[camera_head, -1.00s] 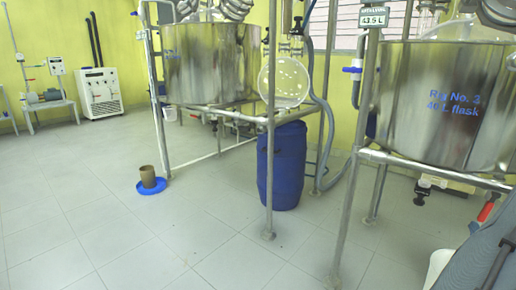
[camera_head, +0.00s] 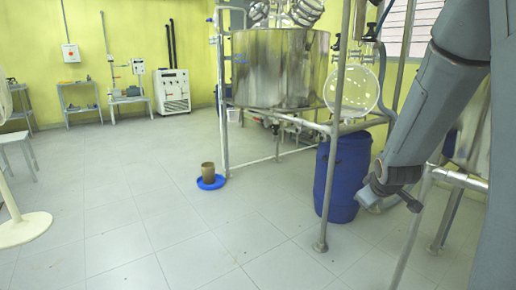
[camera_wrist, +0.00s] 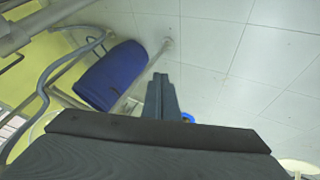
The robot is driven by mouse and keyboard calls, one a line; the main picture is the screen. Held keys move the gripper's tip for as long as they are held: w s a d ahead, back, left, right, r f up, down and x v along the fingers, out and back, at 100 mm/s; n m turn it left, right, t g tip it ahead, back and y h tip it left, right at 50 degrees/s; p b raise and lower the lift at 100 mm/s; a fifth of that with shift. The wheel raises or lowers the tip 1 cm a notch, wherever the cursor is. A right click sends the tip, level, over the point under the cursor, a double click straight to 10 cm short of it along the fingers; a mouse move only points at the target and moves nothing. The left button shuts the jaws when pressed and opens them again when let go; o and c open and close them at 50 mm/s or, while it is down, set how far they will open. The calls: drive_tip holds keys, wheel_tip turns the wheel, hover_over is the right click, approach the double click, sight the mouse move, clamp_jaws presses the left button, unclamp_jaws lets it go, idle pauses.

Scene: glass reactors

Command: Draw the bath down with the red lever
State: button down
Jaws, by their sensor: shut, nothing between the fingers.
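No red lever shows in the current views. The steel bath (camera_head: 270,75) of the middle rig stands on a pipe frame, with glassware above it. A second steel bath (camera_head: 470,135) at the right edge is mostly hidden behind my arm. In the wrist view my gripper (camera_wrist: 160,80) is shut and empty, its fingers pointing over the open floor. It is apart from both baths and touches nothing that I can see.
A blue drum (camera_head: 343,180) stands under the middle rig, also in the wrist view (camera_wrist: 112,75). A brown beaker (camera_head: 208,171) stands in a blue dish (camera_head: 211,182) on the floor. A white fan base (camera_head: 22,228) is at left. The central tiled floor (camera_head: 130,180) is clear.

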drive_tip(key=s+a+r+g+y, duration=0.1)
drive_tip(key=s+a+r+g, duration=0.1)
drive_tip(key=s+a, duration=0.6)
drive_tip(key=s+a+r+g+y, duration=0.1)
drive_tip(key=s+a, duration=0.3)
drive_tip(key=a, duration=0.9)
drive_tip(key=s+a+r+g+y, duration=0.1)
drive_tip(key=s+a+g, duration=0.1)
drive_tip(key=s+a, duration=0.5)
drive_tip(key=s+a+r+g, duration=0.1)
drive_tip(key=s+a+g, duration=0.15)
drive_tip(key=s, duration=0.85)
drive_tip(key=d+r+m+p, duration=0.4)
drive_tip(key=d+r+p, duration=0.7)
drive_tip(key=p, duration=1.1)
wheel_tip(320, 180, up, 3)
drive_tip(key=shift+s+r+h, duration=0.15)
drive_tip(key=shift+s+h, duration=0.05)
drive_tip(key=shift+h, duration=0.1)
drive_tip(key=shift+d, duration=0.1)
drive_tip(key=c, duration=1.8)
unclamp_jaws()
drive_tip(key=shift+o, duration=0.2)
